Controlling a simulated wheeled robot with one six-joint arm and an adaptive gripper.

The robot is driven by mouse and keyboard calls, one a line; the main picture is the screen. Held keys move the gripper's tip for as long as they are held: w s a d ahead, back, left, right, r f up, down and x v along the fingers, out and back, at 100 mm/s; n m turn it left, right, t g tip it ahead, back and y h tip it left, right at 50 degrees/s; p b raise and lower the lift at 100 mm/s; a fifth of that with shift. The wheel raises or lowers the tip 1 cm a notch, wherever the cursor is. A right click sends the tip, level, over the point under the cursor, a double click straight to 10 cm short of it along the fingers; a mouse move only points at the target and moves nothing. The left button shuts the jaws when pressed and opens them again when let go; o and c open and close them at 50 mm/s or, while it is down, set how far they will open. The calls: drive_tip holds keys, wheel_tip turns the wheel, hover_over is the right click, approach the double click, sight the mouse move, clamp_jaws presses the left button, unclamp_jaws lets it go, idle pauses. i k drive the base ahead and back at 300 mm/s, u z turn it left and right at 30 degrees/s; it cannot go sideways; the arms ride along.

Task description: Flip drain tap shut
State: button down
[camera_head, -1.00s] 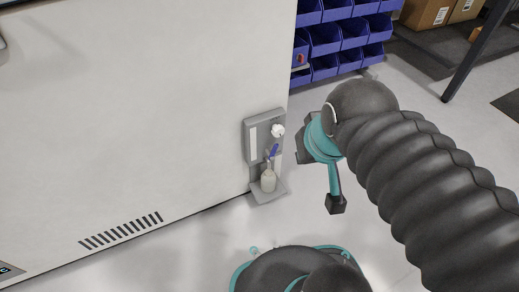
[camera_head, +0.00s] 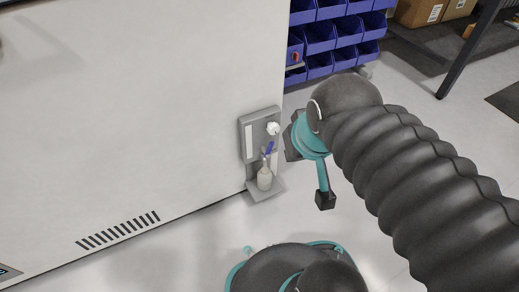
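The drain tap shows as a small blue lever (camera_head: 268,148) on a grey panel (camera_head: 247,139) at the right end of the large white cabinet. The lever is tilted, its upper end to the right. A white round knob (camera_head: 273,128) sits above it. A small pale bottle (camera_head: 264,180) stands below it on the panel's ledge. My gripper (camera_head: 292,150) is just right of the panel in the picture, at the end of my black-sleeved arm. A gap shows between it and the lever. Its fingers are not clear, so I cannot tell their opening.
The white cabinet (camera_head: 130,100) fills the left, with a slotted vent (camera_head: 118,230) low on its face. Blue bins (camera_head: 335,37) stand behind. A dark table leg (camera_head: 463,65) and cardboard boxes (camera_head: 418,12) are at the back right.

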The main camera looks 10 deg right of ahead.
sight(267, 151)
drive_tip(key=k, duration=0.8)
drive_tip(key=u, duration=0.8)
drive_tip(key=i, duration=0.5)
drive_tip(key=u, duration=0.1)
